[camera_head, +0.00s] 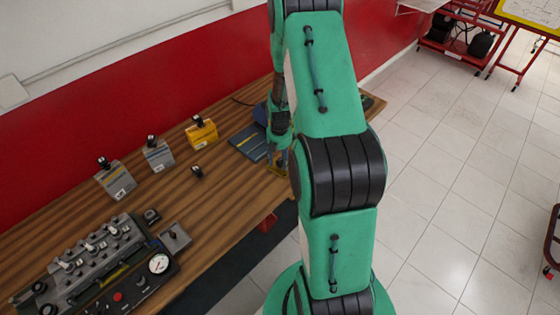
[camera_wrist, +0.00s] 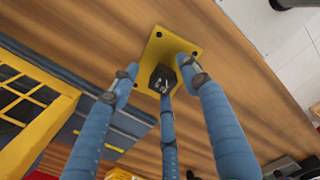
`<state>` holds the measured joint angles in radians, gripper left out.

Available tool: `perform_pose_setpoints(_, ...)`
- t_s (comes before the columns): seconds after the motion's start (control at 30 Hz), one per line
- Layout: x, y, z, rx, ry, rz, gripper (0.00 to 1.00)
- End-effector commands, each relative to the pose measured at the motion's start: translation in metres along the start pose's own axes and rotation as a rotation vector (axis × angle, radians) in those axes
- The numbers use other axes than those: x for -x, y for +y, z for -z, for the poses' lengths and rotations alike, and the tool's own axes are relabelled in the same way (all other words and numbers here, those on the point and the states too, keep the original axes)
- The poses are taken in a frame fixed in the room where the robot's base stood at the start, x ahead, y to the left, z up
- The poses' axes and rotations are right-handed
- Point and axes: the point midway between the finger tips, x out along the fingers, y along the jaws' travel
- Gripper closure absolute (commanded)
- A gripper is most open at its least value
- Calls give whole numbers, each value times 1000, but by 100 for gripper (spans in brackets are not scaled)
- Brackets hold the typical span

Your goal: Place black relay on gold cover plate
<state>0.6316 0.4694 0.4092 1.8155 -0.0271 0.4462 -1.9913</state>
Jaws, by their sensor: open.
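The gold cover plate (camera_wrist: 158,47) lies flat on the wooden table near its edge. The black relay (camera_wrist: 161,79), a small dark block with metal on its top, appears to rest on the plate. My gripper (camera_wrist: 160,75) is open, its three blue fingers spread around the relay; the lower finger ends very close to it, and I cannot tell whether it touches. In the head view my gripper (camera_head: 277,158) is low over the plate (camera_head: 277,171), partly covering it, and the relay there is hidden or too small to make out.
A dark blue booklet (camera_head: 248,142) lies left of my gripper. A small black part (camera_head: 197,172) lies on the table. Two grey boxes (camera_head: 116,182) and a yellow box (camera_head: 202,134) stand toward the red wall. An engine trainer with a gauge (camera_head: 158,263) is at lower left.

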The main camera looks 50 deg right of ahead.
Motion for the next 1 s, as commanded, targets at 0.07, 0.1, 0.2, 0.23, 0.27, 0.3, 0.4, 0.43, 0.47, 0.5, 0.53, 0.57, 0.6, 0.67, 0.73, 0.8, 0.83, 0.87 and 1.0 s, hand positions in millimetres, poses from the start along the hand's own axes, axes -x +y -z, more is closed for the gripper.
perform_pose_setpoints(0.07, 4, 0, 0, 0, 0, -1, 54)
perform_pose_setpoints(0.1, 6, 0, 0, 0, -1, -1, 54)
perform_pose_setpoints(0.2, 14, 1, 0, 0, -1, -3, 54)
perform_pose_setpoints(0.23, 17, 1, 0, 0, -1, -3, 54)
perform_pose_setpoints(0.27, 20, 1, 0, 0, -1, -3, 54)
perform_pose_setpoints(0.3, 25, 1, 0, 0, -1, -2, 54)
perform_pose_setpoints(0.4, 39, 1, -1, 0, -2, -4, 54)
perform_pose_setpoints(0.43, 44, 1, -1, 0, -2, -4, 54)
perform_pose_setpoints(0.47, 48, 1, 0, 0, -1, -3, 54)
perform_pose_setpoints(0.5, 55, 1, 0, 0, -1, -3, 54)
perform_pose_setpoints(0.53, 61, 1, -1, 0, -2, -4, 54)
perform_pose_setpoints(0.57, 66, 1, -1, 0, -2, -4, 54)
perform_pose_setpoints(0.6, 72, 1, 0, 0, -1, -3, 54)
perform_pose_setpoints(0.67, 82, 1, 0, 0, -2, -4, 54)
perform_pose_setpoints(0.73, 93, 1, 0, 0, -1, -2, 54)
perform_pose_setpoints(0.8, 102, 1, 0, 0, -1, -3, 54)
perform_pose_setpoints(0.83, 106, 1, 0, 0, -1, -3, 54)
perform_pose_setpoints(0.87, 109, 1, 0, 0, -1, -2, 54)
perform_pose_setpoints(1.0, 118, 0, 0, 0, 0, -1, 54)
